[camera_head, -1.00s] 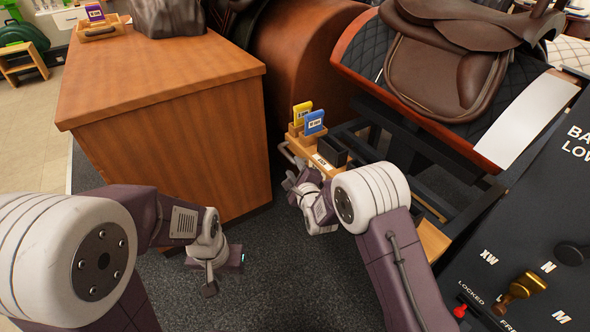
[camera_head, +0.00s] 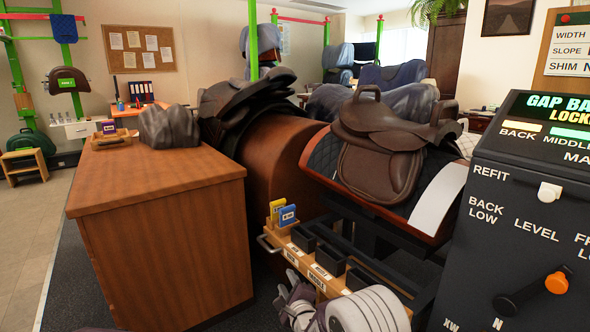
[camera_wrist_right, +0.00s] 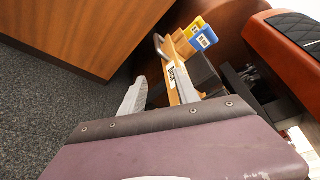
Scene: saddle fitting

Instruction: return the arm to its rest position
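My right arm shows at the bottom of the head view, its gripper (camera_head: 292,298) low in front of the wooden tool rail (camera_head: 308,268). In the right wrist view the two fingers of the right gripper (camera_wrist_right: 160,92) stand apart with nothing between them. The rail, with a blue card (camera_wrist_right: 204,39) and a yellow card (camera_wrist_right: 191,27), lies beyond the fingertips. Whether the fingers touch the rail cannot be told. My left gripper is in neither current view.
A wooden cabinet (camera_head: 165,235) stands to the left of the right arm. A brown saddle (camera_head: 385,150) sits on a stand behind the rail. A dark control panel (camera_head: 510,235) with an orange-tipped knob fills the right. Dark carpet lies between cabinet and rail.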

